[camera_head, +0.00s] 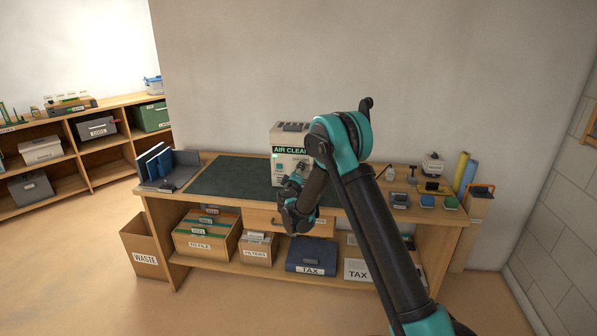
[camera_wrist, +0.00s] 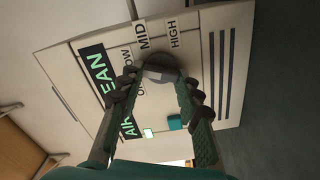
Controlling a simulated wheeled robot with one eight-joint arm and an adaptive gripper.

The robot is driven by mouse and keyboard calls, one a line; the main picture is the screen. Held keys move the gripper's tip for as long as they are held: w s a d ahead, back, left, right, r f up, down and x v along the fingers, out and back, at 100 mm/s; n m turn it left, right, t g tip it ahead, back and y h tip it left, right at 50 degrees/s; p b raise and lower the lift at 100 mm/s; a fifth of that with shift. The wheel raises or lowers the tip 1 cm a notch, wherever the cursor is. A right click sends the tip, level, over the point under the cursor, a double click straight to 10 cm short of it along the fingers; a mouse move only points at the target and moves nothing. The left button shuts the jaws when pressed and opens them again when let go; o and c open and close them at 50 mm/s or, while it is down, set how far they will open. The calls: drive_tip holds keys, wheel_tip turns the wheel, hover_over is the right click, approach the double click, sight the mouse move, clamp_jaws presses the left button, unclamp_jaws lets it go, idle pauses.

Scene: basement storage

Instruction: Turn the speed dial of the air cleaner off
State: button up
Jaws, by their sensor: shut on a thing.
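The air cleaner (camera_head: 285,138) is a cream box with a dark green name band, standing on the workbench against the wall. Its front fills much of the wrist view (camera_wrist: 215,60), rotated. The speed dial (camera_wrist: 159,68) is a round grey knob beside the labels OFF, LOW, MID and HIGH; OFF is partly covered by a finger. I cannot tell for certain which label the dial points to. My gripper (camera_wrist: 161,80) has its fingers on both sides of the dial and is shut on it. In the head view my gripper (camera_head: 298,188) is in front of the cleaner and hides the dial.
A small green light (camera_wrist: 148,133) and a teal button (camera_wrist: 177,122) sit on the panel near the fingers. A dark mat (camera_head: 230,177) covers the bench at left, with blue binders (camera_head: 153,163) beyond. Small items, including a blue block (camera_head: 427,201), crowd the bench's right end.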

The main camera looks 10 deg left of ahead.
drive_tip(key=n, duration=1)
drive_tip(key=shift+f, duration=0.25)
drive_tip(key=shift+n, duration=0.4)
drive_tip(key=o, duration=1.2)
drive_tip(key=shift+c, duration=0.2)
drive_tip(key=shift+s, duration=0.1)
drive_tip(key=s, duration=1.2)
drive_tip(key=shift+a, duration=0.2)
drive_tip(key=shift+w, duration=0.1)
